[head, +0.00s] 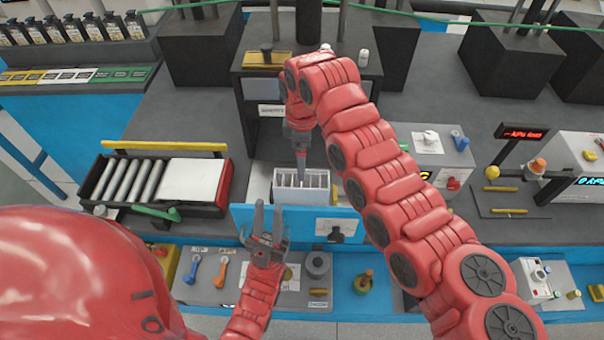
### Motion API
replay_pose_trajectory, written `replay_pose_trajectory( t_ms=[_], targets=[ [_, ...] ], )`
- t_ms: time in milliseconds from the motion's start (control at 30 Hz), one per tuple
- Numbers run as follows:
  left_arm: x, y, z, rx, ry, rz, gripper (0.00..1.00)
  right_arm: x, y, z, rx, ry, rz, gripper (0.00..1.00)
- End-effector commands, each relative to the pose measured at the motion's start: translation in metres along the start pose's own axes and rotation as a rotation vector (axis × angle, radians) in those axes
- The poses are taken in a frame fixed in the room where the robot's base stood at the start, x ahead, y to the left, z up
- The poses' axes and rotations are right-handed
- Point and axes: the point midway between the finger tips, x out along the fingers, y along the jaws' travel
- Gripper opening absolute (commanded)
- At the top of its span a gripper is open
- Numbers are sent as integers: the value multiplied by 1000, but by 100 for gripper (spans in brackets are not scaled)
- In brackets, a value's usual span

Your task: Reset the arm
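My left gripper (264,216) points up the picture, in front of the blue drawer front. Its grey fingers are apart with nothing between them. My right arm comes in from the lower right, arches up and bends back down. My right gripper (302,168) points down at the white slotted box (288,195) in the open drawer. Its fingers look narrow and close together; I cannot tell whether they are shut or hold anything. Whether it touches the box is also unclear.
A roller tray (225,190) with a white plate stands left. The blue drawer front (245,222) sticks out behind my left gripper. A small scale-like device (522,132) stands right.

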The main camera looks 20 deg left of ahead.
Motion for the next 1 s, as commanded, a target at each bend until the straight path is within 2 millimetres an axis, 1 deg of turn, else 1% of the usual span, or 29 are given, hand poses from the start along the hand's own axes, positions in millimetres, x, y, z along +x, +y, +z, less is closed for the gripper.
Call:
replay_pose_trajectory(
  t_ms=[33, 167, 667, 767, 1000],
  targets=[
    [-4, 0, 1, 0, 0, 0, 27, -4, 0, 0, -1, 0, 2, 100],
    [-5, 0, 1, 0, 0, 0, 27, -10, 0, 0, -1, 0, -1, 100],
    [-2, 0, 0, 0, 0, 0, 27, -12, -1, 0, -2, 0, -2, 100],
    [10, 0, -2, 0, 0, 0, 27, -24, -1, 0, -1, 0, -1, 100],
    [52, -3, -9, 0, 0, 0, 27, -68, 0, 0, -2, 0, -1, 100]
  ],
)
